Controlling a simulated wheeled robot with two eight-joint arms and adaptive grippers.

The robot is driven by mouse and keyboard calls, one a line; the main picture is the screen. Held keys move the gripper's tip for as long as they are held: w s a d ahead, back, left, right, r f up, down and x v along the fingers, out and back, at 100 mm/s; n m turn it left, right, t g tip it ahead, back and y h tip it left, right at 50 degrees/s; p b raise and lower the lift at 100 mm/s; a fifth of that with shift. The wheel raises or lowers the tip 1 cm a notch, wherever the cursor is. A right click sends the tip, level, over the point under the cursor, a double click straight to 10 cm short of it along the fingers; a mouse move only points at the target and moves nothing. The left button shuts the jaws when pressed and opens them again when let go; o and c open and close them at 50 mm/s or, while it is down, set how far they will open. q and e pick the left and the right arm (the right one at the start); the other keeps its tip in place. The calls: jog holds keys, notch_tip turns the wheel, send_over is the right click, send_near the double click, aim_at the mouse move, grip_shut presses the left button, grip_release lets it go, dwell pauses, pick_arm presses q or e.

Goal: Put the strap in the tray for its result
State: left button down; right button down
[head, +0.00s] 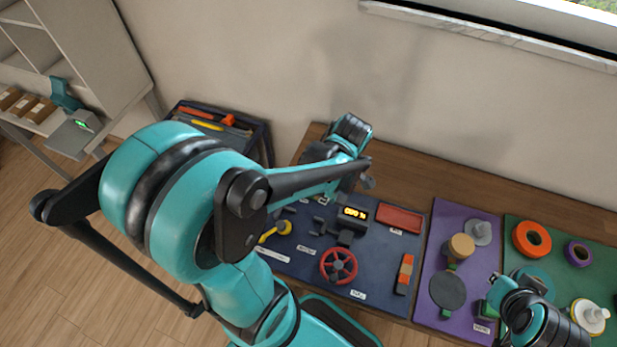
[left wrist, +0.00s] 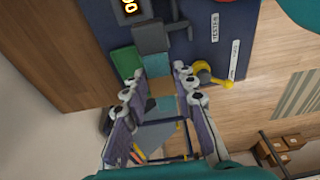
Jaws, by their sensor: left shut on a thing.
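In the left wrist view my left gripper (left wrist: 161,78) is shut on the strap (left wrist: 162,88), a short teal and tan piece between its fingers. It is over the dark blue mat, beside a green tray (left wrist: 126,61). I cannot tell if the strap touches anything below. In the head view my own arm hides the strap, the left fingertips and the green tray. A red tray (head: 399,219) lies on the blue mat, right of the lit display (head: 355,213). My right gripper (head: 499,291) is at the lower right, by the purple mat; its opening is unclear.
The blue mat also carries a red handwheel (head: 338,266), a yellow lever (left wrist: 210,78) and an orange-and-grey piece (head: 405,273). The purple mat (head: 470,213) and green mat (head: 590,225) hold spools and rings. A dark tool bin (head: 262,140) stands behind the left arm.

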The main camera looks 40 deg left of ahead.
pick_arm(q)
jog(key=w+a+f+b, duration=0.1)
jog(key=a+f, duration=0.1)
jog(key=a, duration=0.1)
jog(key=w+a+f+b, duration=0.1)
jog(key=w+a+f, duration=0.1)
jog(key=a, duration=0.1)
jog(key=w+a+f+b, duration=0.1)
jog(key=w+a+f, duration=0.1)
jog(key=a+f, duration=0.1)
jog(key=shift+a+b, duration=0.35)
jog(key=shift+a, duration=0.15)
jog(key=shift+f+b, duration=0.8)
jog(key=shift+f, duration=1.15)
jog(key=shift+f+b, duration=0.55)
jog(key=shift+b, duration=0.1)
jog(key=c, duration=1.2)
grip_release()
jog(key=shift+r, duration=0.15)
